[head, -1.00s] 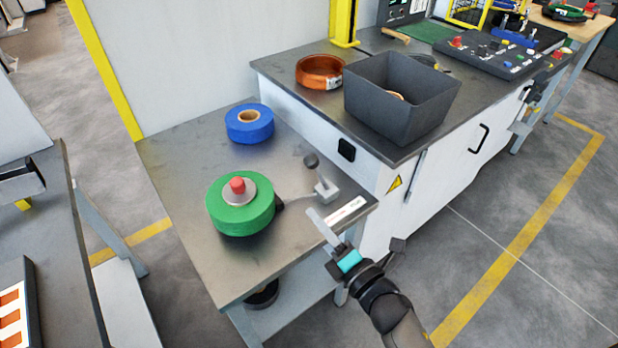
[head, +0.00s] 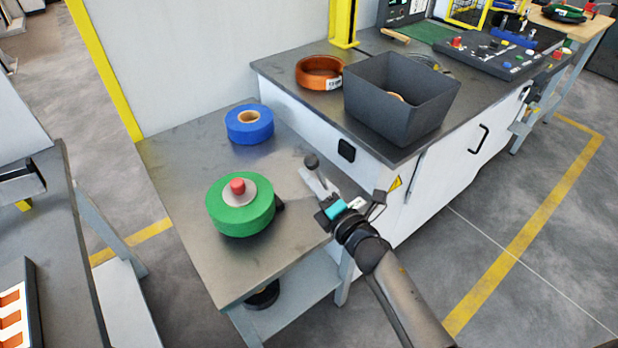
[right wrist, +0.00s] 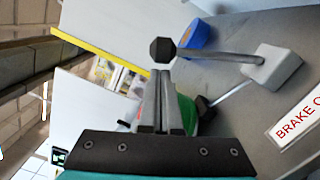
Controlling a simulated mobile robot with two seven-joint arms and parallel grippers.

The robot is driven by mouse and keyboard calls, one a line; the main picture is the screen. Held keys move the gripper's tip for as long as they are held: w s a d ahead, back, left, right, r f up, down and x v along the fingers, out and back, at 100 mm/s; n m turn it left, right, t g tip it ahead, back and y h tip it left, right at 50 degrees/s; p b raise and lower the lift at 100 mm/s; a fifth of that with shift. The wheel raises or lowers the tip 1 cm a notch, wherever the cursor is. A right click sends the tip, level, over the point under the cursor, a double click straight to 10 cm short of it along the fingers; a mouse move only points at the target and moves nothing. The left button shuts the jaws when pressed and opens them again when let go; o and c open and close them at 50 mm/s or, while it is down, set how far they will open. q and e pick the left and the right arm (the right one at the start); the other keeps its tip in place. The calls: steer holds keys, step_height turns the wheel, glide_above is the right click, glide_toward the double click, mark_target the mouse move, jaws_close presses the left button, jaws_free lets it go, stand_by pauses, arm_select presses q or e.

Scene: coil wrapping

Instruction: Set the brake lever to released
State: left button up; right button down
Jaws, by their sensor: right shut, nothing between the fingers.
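The brake lever has a black knob (head: 311,160) and a thin rod, and stands on the metal table right of the green tape roll (head: 258,215). In the right wrist view its knob (right wrist: 162,50) is just past my fingertips, and its rod runs right to a grey block (right wrist: 272,68). My right gripper (head: 308,177) is shut and empty, with its tips close to the knob; I cannot tell whether they touch. In the head view the gripper covers much of the lever's base. A label reading "BRAKE" (right wrist: 302,116) lies beside the block, partly cut off. My left gripper is not in view.
A blue tape roll (head: 250,135) lies behind the green one, which carries a red knob (head: 237,186). The higher bench holds an orange coil (head: 318,84) and a dark bin (head: 385,110). The table's front left is clear.

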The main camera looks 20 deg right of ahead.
mark_target(315, 164)
steer(key=shift+r, duration=0.1)
steer(key=shift+w+d+r+m+p, duration=0.15)
steer(key=shift+d+r+m+p, duration=0.1)
steer(key=shift+d+m+p, duration=0.15)
steer(key=shift+w+d+r+m+p, duration=0.3)
steer(key=shift+d+r+m+p, duration=0.3)
steer(key=shift+d+m+p, duration=0.35)
steer(key=w+d+m+p, duration=0.2)
steer(key=w+d+m, duration=0.1)
steer(key=d+m, duration=0.3)
steer(key=shift+d+g, duration=0.4)
steer(key=shift+d, duration=0.7)
steer(key=shift+d+r, duration=0.1)
